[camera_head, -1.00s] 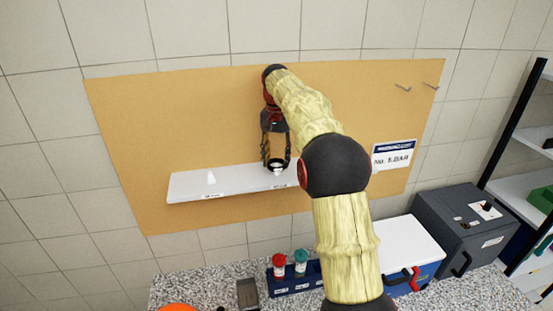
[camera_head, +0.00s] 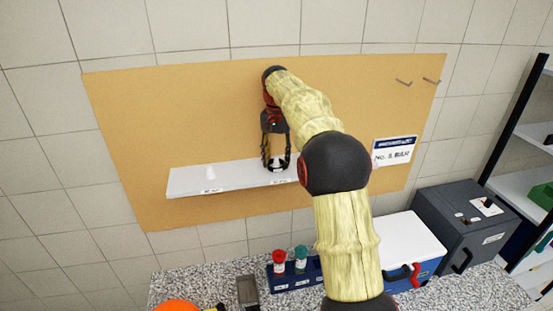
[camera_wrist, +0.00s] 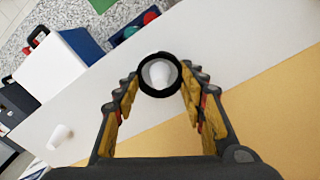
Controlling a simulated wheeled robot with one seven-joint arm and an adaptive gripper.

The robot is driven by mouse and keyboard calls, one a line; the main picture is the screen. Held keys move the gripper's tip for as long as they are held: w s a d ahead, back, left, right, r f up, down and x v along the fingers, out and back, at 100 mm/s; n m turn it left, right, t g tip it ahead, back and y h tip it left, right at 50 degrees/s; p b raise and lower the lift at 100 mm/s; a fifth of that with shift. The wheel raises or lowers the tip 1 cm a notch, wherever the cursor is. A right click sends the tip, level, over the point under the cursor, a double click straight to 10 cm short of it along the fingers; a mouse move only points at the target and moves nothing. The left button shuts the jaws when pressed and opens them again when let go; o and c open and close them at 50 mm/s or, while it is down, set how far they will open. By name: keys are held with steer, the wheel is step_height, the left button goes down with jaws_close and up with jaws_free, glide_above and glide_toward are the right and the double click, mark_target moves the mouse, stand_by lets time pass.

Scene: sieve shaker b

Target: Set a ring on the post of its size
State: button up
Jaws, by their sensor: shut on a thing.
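My gripper (camera_head: 276,162) is over the white shelf, pointing down, with its fingers shut on a black ring (camera_wrist: 159,74). In the wrist view, a white post (camera_wrist: 160,73) shows through the middle of the ring, with a gap around it. I cannot tell how far down the post the ring is. A second white post (camera_head: 211,172) stands bare at the shelf's left part. Another white post (camera_wrist: 60,137) stands bare on the other side, in the wrist view; my arm hides that end of the shelf in the head view.
The shelf (camera_head: 240,178) has small labels on its front edge and a tan board (camera_head: 170,120) behind it. Below are a counter, a dark rack (camera_head: 294,282) with red and teal-capped containers, a blue-and-white box (camera_head: 405,245) and a dark grey machine (camera_head: 465,225).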

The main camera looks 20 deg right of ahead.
steer(key=shift+f, duration=0.25)
steer(key=o, duration=0.9)
steer(key=shift+r, duration=0.1)
step_height(320, 180, up, 12)
stand_by(0.6)
